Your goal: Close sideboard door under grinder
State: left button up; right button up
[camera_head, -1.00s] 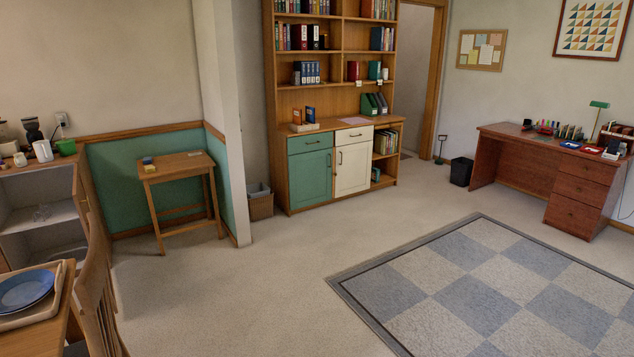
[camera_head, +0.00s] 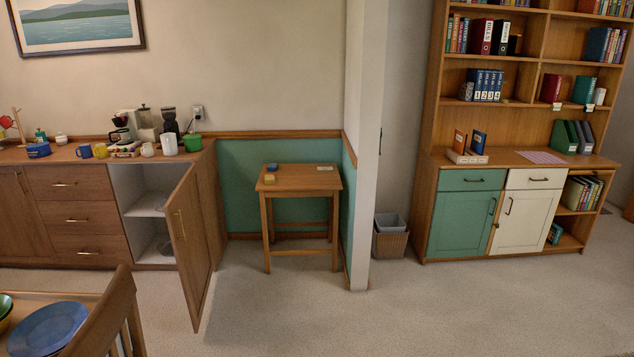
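A wooden sideboard (camera_head: 84,214) stands against the wall at the left. Its right-hand door (camera_head: 191,240) is swung wide open into the room and has a brass handle. The open compartment (camera_head: 142,188) behind it is white with a shelf, and clear glassware is dimly visible inside. A dark coffee grinder (camera_head: 170,123) stands on the sideboard top above this compartment. Neither of my grippers shows in the head view.
A dining table with a blue plate (camera_head: 48,327) and a wooden chair (camera_head: 112,318) stand at the lower left, in front of the sideboard. A small side table (camera_head: 298,181) stands right of the open door. Carpet (camera_head: 330,318) is clear at centre and right.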

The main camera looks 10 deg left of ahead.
aim_at(184, 212)
jog(key=i+u, duration=0.45)
jog(key=i+l+u, duration=0.1)
jog(key=i+u, duration=0.35)
jog(key=i+l+u, duration=0.25)
jog(key=u, duration=0.2)
jog(key=i+l+z, duration=0.1)
jog(key=i+l, duration=0.15)
jog(key=i, duration=0.9)
jog(key=i+l+z, duration=0.1)
jog(key=i, duration=1.05)
